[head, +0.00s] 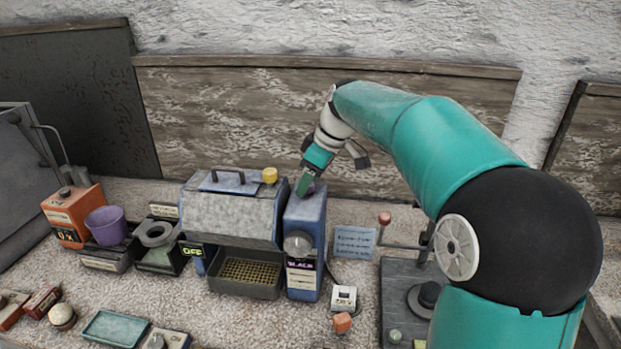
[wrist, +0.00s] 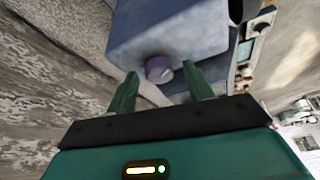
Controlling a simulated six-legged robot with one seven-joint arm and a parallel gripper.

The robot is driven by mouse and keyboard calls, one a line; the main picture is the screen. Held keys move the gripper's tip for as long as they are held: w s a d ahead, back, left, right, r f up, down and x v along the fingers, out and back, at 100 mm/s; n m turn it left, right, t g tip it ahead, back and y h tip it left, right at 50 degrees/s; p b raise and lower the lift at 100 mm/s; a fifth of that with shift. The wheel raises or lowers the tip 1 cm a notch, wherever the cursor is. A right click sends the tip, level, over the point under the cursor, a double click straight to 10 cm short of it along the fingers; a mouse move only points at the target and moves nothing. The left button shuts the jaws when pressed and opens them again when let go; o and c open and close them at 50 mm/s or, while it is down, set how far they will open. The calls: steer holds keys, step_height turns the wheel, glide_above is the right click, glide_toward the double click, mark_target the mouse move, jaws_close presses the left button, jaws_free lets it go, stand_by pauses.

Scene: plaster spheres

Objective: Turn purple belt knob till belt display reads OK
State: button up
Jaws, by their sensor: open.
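The purple knob (wrist: 159,69) is a small round knob on the blue-grey housing in the wrist view. In the head view this appears to be the tall blue box (head: 306,215), its knob mostly hidden by my fingers. My gripper (head: 304,186) points down at the top of that box. In the wrist view my gripper (wrist: 160,72) is open, with one green finger on each side of the knob; I cannot tell whether either touches it. A small dark display (head: 193,251) reads OFF, left of the grey tray; I cannot tell if it is the belt display.
A grey drum machine with a yellow knob (head: 270,175) stands directly left of the blue box. A blue sign (head: 354,242) and a red-topped lever (head: 384,218) stand to its right.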

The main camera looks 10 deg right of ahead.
steer(key=c, duration=1)
steer(key=shift+m, duration=0.4)
steer(key=shift+o, duration=0.2)
steer(key=m, duration=0.1)
steer(key=m+t+h, duration=0.1)
steer(key=m, duration=0.1)
steer(key=shift+s+a+m, duration=0.15)
steer(key=shift+m, duration=0.15)
steer(key=shift+a+m+t+h, duration=0.15)
steer(key=shift+m+h, duration=0.3)
steer(key=shift+m, duration=0.6)
steer(key=shift+d+m+t+h, duration=0.15)
steer(key=shift+m+h, duration=0.3)
steer(key=shift+m, duration=0.6)
steer(key=shift+a, duration=0.1)
steer(key=o, duration=1)
steer(key=shift+c, duration=0.2)
steer(key=shift+r, duration=0.15)
